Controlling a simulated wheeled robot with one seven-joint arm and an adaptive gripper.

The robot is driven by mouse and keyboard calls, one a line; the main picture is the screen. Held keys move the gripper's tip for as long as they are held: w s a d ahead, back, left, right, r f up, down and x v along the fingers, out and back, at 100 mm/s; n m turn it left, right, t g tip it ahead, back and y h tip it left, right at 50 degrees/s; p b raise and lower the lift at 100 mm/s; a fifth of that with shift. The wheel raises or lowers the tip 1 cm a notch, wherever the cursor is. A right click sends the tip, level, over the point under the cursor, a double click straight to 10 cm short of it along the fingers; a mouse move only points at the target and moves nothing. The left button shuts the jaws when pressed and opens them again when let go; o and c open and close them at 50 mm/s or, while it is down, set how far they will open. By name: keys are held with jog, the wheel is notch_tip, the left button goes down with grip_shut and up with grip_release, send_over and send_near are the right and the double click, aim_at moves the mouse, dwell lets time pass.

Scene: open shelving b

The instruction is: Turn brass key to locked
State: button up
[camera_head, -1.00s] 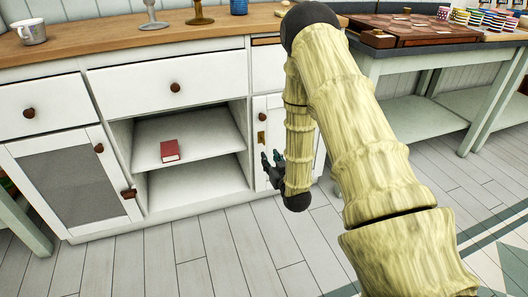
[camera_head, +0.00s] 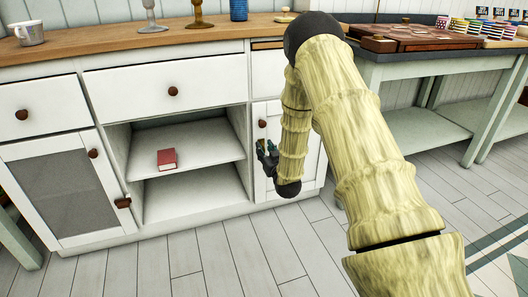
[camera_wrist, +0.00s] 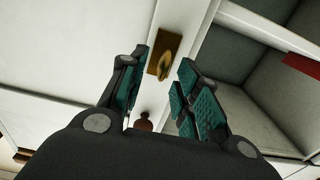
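The brass key (camera_wrist: 168,66) sits in a brass lock plate (camera_wrist: 158,48) on the white cabinet door (camera_wrist: 80,60), seen in the wrist view. My gripper (camera_wrist: 160,75) is open, with one teal-padded finger on each side of the key. I cannot tell whether either finger touches it. The key itself is too small and partly covered to make out there.
A dark round knob (camera_wrist: 144,121) is near the lock on the cabinet. To the left is an open shelf compartment (camera_head: 190,145) with a red book (camera_head: 166,159). A wooden countertop (camera_head: 110,45) holds a mug (camera_head: 28,32), goblets and a blue cup.

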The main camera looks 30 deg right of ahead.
jog(key=shift+x, duration=0.8)
grip_shut()
